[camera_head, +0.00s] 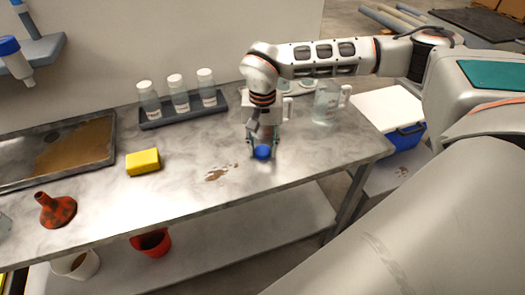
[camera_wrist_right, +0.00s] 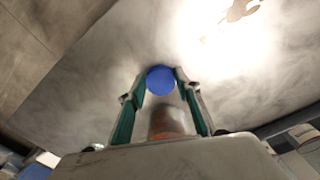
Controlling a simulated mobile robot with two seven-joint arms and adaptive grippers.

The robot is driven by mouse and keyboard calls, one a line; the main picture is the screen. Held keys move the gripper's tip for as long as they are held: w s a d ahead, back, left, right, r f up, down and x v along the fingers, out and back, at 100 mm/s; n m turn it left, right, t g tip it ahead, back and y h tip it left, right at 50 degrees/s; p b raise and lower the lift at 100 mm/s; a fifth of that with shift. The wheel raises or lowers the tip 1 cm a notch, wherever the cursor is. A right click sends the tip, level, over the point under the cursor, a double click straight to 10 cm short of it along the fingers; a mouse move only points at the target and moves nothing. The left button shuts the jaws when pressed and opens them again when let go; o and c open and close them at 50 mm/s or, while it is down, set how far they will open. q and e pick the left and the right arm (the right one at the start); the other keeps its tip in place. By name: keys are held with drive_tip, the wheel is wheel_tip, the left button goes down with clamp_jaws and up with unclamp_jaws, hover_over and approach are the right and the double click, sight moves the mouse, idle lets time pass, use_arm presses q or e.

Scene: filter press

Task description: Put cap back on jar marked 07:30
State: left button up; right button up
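My right gripper (camera_head: 263,150) points down at the front right part of the metal table. A blue round cap (camera_head: 262,152) sits between its fingertips, low over the tabletop. In the right wrist view the fingertips flank the cap (camera_wrist_right: 160,81) and appear to touch it on both sides. A clear cylinder with reddish-brown content (camera_wrist_right: 168,123) shows between the fingers there; I cannot tell whether it is a jar. Three white-capped jars (camera_head: 180,102) stand in a dark rack at the back. No 07:30 marking is legible. My left gripper is not in view.
A clear pitcher (camera_head: 326,103) stands right of my gripper. A yellow sponge (camera_head: 143,162), a red funnel (camera_head: 57,209) and a metal tray (camera_head: 100,168) are to the left. A brown stain (camera_head: 217,174) marks the table. The front middle is mostly clear.

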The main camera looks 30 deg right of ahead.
sight(262, 151)
drive_tip(key=shift+r, duration=0.1)
idle(0.3)
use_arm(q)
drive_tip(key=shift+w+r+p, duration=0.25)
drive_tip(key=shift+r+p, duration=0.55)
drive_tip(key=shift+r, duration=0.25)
use_arm(e)
wheel_tip(262, 151, up, 20)
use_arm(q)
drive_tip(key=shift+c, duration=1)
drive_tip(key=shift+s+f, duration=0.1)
